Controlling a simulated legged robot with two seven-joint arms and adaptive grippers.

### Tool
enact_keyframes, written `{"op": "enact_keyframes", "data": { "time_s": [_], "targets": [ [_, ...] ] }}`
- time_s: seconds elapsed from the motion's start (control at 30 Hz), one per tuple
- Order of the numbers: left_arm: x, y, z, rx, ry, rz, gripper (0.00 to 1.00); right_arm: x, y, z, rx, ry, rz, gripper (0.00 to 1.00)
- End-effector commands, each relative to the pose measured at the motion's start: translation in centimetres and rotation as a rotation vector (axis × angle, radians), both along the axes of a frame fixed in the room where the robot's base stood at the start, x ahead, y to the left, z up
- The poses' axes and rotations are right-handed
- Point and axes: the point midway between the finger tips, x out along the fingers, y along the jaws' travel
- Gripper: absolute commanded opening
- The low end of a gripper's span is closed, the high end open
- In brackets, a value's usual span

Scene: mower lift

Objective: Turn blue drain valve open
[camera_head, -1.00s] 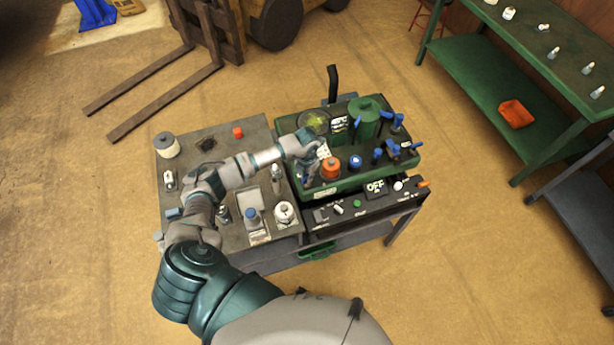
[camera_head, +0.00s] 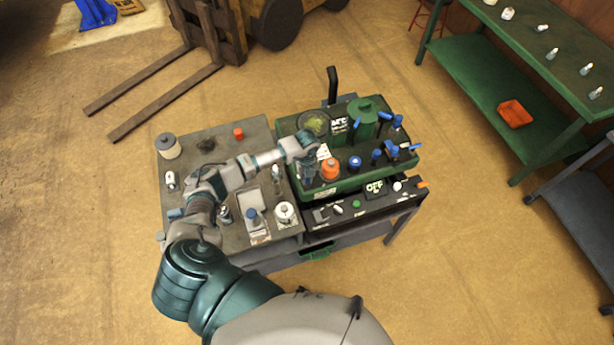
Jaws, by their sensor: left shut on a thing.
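The green machine block (camera_head: 345,184) sits on the right part of the work cart. My left gripper (camera_head: 307,178) points down at the block's left front corner, left of the orange cap (camera_head: 330,168). It is shut on a small blue part there, which looks like the blue drain valve; fingers and wrist mostly hide it, so its angle cannot be told. Other blue handles (camera_head: 393,150) stand at the block's right end, and a blue-topped cap (camera_head: 355,162) is at its front. My right gripper is out of view.
A black panel marked OFF (camera_head: 375,188) runs along the block's front. The grey cart top (camera_head: 215,145) holds a white spool (camera_head: 168,146), a red cap (camera_head: 238,133) and small bottles. A green shelf (camera_head: 480,85) stands at right; the floor between is clear.

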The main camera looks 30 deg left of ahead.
Motion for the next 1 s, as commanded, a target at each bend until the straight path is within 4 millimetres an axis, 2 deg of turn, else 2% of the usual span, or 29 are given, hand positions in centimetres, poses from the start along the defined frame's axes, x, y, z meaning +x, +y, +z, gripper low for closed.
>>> {"op": "enact_keyframes", "data": {
  "time_s": [0.03, 0.3, 0.77, 0.8, 0.9, 1.0],
  "targets": [
    [0.42, 0.20, 0.47, 0.001, -0.013, 0.024, 0.00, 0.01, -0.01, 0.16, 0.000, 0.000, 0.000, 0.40],
    [0.46, 0.23, 0.47, 0.001, -0.013, 0.096, 0.00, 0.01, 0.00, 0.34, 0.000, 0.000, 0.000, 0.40],
    [0.52, 0.24, 0.50, 0.001, -0.015, 0.110, 0.00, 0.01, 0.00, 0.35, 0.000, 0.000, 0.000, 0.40],
    [0.52, 0.24, 0.51, 0.001, -0.015, 0.110, 0.18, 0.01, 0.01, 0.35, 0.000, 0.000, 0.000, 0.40],
    [0.42, 0.19, 0.40, 0.001, -0.012, 0.108, 0.39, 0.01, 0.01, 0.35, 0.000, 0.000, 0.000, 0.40],
    [0.31, 0.14, 0.29, 0.000, -0.008, 0.107, 0.39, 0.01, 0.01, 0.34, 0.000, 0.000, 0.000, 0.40]
  ]
}}
